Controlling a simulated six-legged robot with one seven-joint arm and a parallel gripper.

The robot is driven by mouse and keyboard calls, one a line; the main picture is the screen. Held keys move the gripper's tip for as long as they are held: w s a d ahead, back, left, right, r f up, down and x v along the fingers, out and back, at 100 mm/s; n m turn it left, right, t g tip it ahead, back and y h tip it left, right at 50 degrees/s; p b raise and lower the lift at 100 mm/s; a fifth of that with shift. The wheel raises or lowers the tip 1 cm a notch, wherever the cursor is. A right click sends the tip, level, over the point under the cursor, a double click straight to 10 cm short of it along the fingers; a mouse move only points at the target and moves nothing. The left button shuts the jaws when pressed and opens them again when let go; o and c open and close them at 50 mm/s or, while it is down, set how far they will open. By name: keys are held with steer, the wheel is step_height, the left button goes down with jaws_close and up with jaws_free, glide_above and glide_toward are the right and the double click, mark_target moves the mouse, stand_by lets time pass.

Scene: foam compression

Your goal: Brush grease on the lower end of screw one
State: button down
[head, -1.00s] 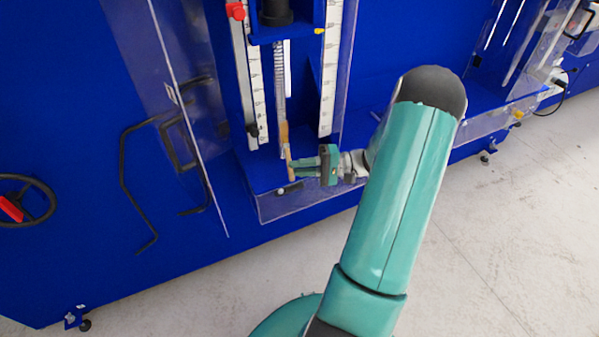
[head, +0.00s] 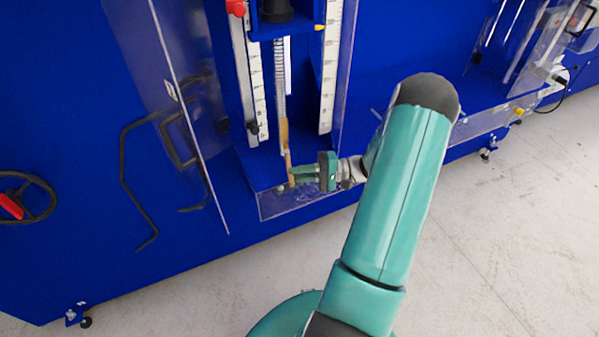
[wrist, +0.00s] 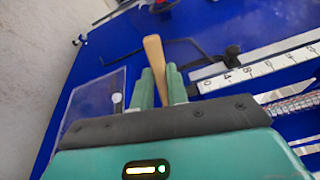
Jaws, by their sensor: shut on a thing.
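Screw one appears to be the upright silver threaded rod (head: 280,75) in the blue machine bay; it also shows at the right edge of the wrist view (wrist: 297,103). My gripper (head: 293,176) is shut on a brush with a wooden handle (head: 285,140). The brush stands nearly upright, its upper part lined up with the lower end of the screw in the head view. I cannot tell whether they touch. In the wrist view the handle (wrist: 154,58) juts out from between the green fingers (wrist: 160,88). The bristles and any grease cannot be made out.
White ruler scales (head: 255,85) flank the screw, one with a black knob (head: 252,127). A clear panel (head: 185,100) stands open on the left, with black bent bars (head: 135,185) beyond it. A clear guard (head: 310,195) edges the bay's front. Pale floor lies at right.

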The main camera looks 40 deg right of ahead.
steer(key=shift+s+a, duration=0.3)
steer(key=shift+s, duration=0.65)
steer(key=shift+s+a, duration=0.25)
steer(key=shift+s, duration=0.7)
steer(key=shift+s+a, duration=0.3)
steer(key=shift+s, duration=0.65)
steer(key=s, duration=0.1)
steer(key=s+a, duration=0.1)
steer(key=s, duration=0.1)
steer(key=shift+w+d, duration=0.1)
steer(key=shift+w, duration=0.05)
steer(key=w+d, duration=0.2)
steer(key=w, duration=0.4)
steer(key=shift+w, duration=0.4)
steer(key=shift+w+d, duration=0.25)
steer(key=shift+w, duration=0.6)
